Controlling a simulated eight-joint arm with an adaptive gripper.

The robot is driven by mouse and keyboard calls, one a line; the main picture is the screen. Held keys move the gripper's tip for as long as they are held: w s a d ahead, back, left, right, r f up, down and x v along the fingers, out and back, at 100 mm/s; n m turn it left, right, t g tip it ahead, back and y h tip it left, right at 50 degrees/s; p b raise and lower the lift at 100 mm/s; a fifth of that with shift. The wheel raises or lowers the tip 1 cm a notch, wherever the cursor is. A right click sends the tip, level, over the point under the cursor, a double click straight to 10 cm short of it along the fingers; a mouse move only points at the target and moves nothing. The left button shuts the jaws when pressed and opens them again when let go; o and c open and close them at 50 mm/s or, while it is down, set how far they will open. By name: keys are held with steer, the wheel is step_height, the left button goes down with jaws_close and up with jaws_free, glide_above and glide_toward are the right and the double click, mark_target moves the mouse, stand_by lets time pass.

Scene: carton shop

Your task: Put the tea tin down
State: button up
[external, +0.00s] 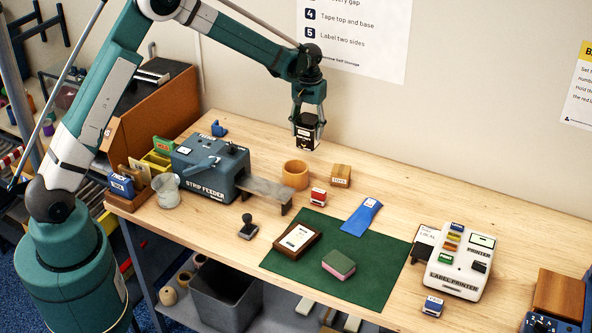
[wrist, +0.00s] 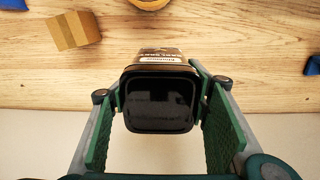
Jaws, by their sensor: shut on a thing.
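The tea tin (external: 306,135) is dark with a pale label and hangs from my gripper (external: 309,118) in the external view. It appears upright and above the back part of the wooden table (external: 400,190). In the wrist view the tin's black lid (wrist: 160,103) faces the camera, and part of its label shows beyond the lid. The green pads of my gripper (wrist: 160,110) press on both sides of the tin. The tin's underside is hidden in the wrist view.
A small cardboard box (external: 340,176) and a round wooden pot (external: 295,174) stand near the tin. The strip feeder (external: 210,170) stands left. Bare table lies right of the box.

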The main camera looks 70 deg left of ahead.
mark_target(309, 118)
steer(key=shift+f, duration=1.6)
steer(key=shift+f+p, duration=0.35)
steer(key=shift+f, duration=1.55)
steer(key=shift+f, duration=0.15)
steer(key=o, duration=1)
steer(key=shift+r, duration=0.25)
step_height(309, 118, up, 12)
steer(key=shift+f+b, duration=0.1)
steer(key=shift+b, duration=0.4)
